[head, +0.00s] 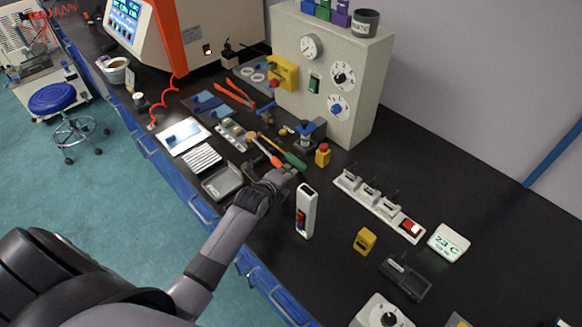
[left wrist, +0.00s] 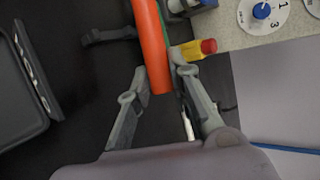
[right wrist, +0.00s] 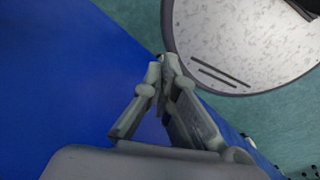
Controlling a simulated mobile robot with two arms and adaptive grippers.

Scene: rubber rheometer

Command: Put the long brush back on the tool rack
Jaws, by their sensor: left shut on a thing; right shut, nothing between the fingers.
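My left gripper (head: 283,174) is shut on an orange handle (head: 269,155), which looks like that of the long brush; its far end points up and left toward a small tan head (head: 250,136). In the left wrist view the orange handle (left wrist: 153,45) stands between the fingers (left wrist: 160,92). A green-handled tool (head: 294,160) lies close beside it. I cannot tell for sure which item is the tool rack. My right gripper (right wrist: 163,72) is shut and empty in front of a blue surface; it is outside the head view.
A beige control box (head: 340,45) with dials stands behind. A yellow red-topped piece (head: 322,155) is right of the handles. A white upright device (head: 305,212) and a power strip (head: 380,205) are to the right.

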